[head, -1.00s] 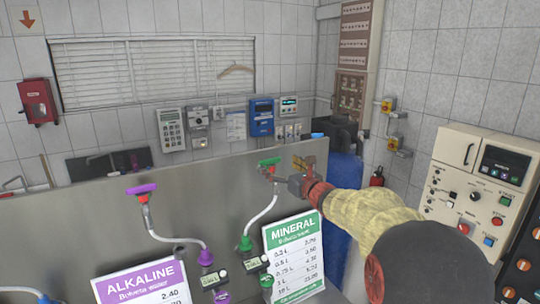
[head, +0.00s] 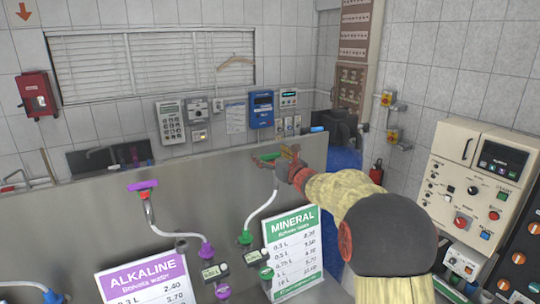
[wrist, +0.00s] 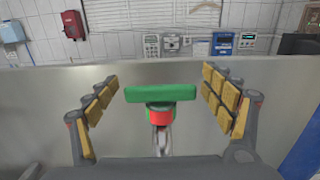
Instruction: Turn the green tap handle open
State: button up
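The green tap handle (wrist: 161,92) is a flat bar lying crosswise on a red collar over a metal tap in the wrist view. In the head view the green handle (head: 268,157) shows at the top of the steel panel, partly covered by my gripper. My gripper (wrist: 160,100) is open, with one yellow-padded finger on each side of the handle and a visible gap on both sides. In the head view my gripper (head: 285,160) is at the tap, its fingers hard to make out. A white hose runs from the tap down to a green fitting (head: 245,237).
A purple tap handle (head: 143,185) stands to the left on the steel panel (head: 90,230). A white mineral price sign (head: 293,252) and an alkaline sign (head: 145,280) hang in front. A control box (head: 475,195) stands at right. A blue tank (head: 345,158) is behind the panel.

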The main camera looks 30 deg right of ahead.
jog(key=c, duration=1)
